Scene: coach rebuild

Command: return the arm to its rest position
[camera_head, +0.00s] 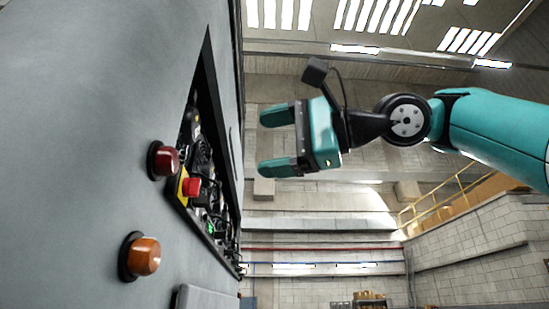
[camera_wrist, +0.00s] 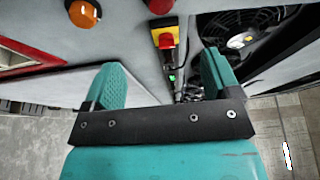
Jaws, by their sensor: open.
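My gripper (camera_head: 278,142) is teal with two fingers and a black wrist camera on a cable. In the head view it stands in the air to the right of the grey coach panel (camera_head: 95,120), its fingers pointing at the panel. The fingers are spread apart with nothing between them. My teal arm (camera_head: 495,130) reaches in from the right edge. In the wrist view my gripper (camera_wrist: 165,85) shows open, with the panel and its recess beyond the fingertips.
The panel carries an amber lamp (camera_head: 144,256), a dark red lamp (camera_head: 164,160) and a red button on a yellow base (camera_head: 192,187). The open recess (camera_head: 207,170) holds cables. A fan (camera_wrist: 245,38) shows in the wrist view. The air around my arm looks clear.

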